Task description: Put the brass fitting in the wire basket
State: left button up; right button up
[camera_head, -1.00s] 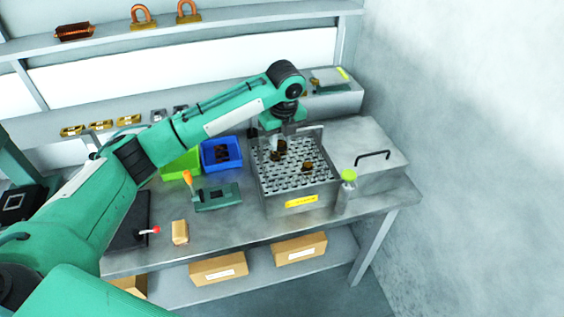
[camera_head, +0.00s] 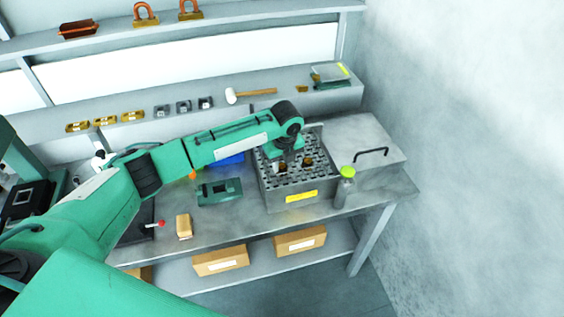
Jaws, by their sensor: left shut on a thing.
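The wire basket (camera_head: 263,186) is a grey metal box with a perforated mesh surface and a yellow label on its front. My left gripper (camera_head: 280,164) points down into its left part, shut on a small brown-gold piece, likely the brass fitting (camera_head: 282,169). The piece is low at the mesh; I cannot tell whether it touches. My wrist partly hides the fingers. A second brown-gold piece (camera_head: 308,161) sits in the basket to the right, apart from the gripper. My right gripper is not in view.
A bottle with a green cap (camera_head: 347,187) stands at the basket's front right corner. A grey lidded box (camera_head: 355,142) is to the right. A blue bin (camera_head: 230,159) is partly behind my arm. A green fixture (camera_head: 219,191) and tan block (camera_head: 184,226) lie left.

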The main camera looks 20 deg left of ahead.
pick_arm(q)
jog(key=shift+f, duration=0.1)
jog(key=o, duration=0.9)
jog(key=shift+o, duration=0.8)
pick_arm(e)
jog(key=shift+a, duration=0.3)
pick_arm(q)
notch_tip(320, 180, up, 12)
jog(key=s+d+b, duration=0.1)
jog(key=b, duration=0.2)
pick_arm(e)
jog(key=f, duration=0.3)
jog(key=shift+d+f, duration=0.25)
pick_arm(q)
jog(key=shift+d, duration=0.1)
